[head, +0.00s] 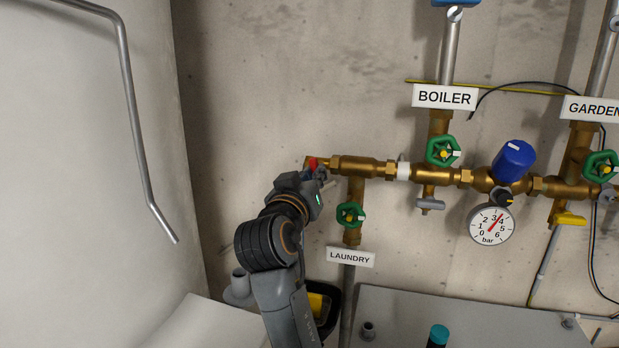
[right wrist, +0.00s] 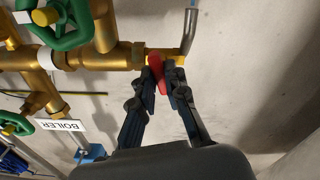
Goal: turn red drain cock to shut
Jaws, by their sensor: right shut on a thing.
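The red drain cock (head: 312,163) sits at the left end of the brass pipe. It also shows in the right wrist view (right wrist: 156,66), between the fingers. My right gripper (head: 322,182) is at the cock, and in the right wrist view (right wrist: 163,72) its fingers are closed around the red handle. The gripper hides part of the handle and the cock's body in the head view. A grey outlet pipe (right wrist: 189,32) runs from the brass fitting beside the handle. My left gripper is in neither view.
Green handwheels are close by, at LAUNDRY (head: 350,215) and BOILER (head: 443,151). A pressure gauge (head: 491,225) and blue cap (head: 513,160) are further right. A dark bucket (head: 329,310) stands below my arm.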

